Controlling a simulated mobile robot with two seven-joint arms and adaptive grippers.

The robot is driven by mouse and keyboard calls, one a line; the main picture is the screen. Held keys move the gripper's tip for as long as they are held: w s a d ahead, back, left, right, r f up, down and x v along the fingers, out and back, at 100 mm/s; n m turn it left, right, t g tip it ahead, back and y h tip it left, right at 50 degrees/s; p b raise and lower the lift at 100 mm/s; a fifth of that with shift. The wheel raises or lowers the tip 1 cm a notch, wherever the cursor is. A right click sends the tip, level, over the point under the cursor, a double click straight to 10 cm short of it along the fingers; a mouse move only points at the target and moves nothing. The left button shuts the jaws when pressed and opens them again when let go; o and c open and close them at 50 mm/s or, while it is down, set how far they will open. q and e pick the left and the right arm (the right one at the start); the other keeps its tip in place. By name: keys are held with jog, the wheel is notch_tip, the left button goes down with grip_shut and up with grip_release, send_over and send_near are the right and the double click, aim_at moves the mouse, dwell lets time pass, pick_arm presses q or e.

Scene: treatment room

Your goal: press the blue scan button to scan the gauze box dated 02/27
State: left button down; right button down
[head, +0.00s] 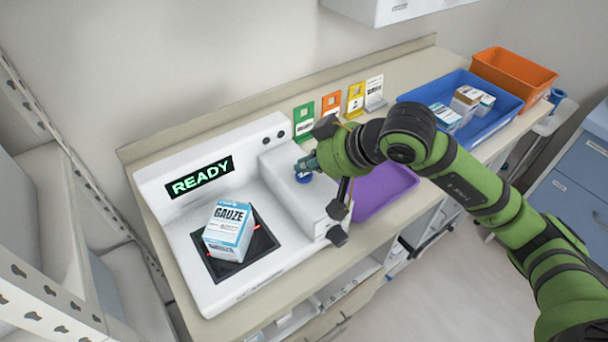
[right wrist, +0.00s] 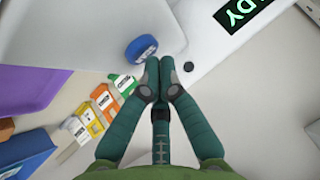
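The gauze box (head: 228,229), white and blue, stands on the dark scan plate (head: 262,246) of the white scanner (head: 185,253). Its date is too small to read. The scanner's screen (head: 200,177) reads READY in green. The blue scan button (head: 303,178) is on the raised right part of the scanner, partly hidden by my gripper; it also shows in the right wrist view (right wrist: 141,47). My right gripper (head: 308,163) is at the button, fingertips together and empty. In the right wrist view the fingertips (right wrist: 160,77) appear just beside the button; I cannot tell whether they touch it. My left gripper is not in view.
Right of the scanner are a purple tray (head: 385,190), a blue bin (head: 476,117) with several boxes and an orange bin (head: 515,75). Green, orange, yellow and white label stands (head: 331,104) line the wall. Shelving (head: 62,185) stands at the left.

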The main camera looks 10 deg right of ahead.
aim_at(307, 176)
jog(key=shift+f+b, duration=0.4)
jog(key=shift+b, duration=0.3)
dwell(0.8)
jog(key=shift+r, duration=0.8)
jog(key=shift+r+p, duration=1.15)
jog(key=shift+r, duration=1.4)
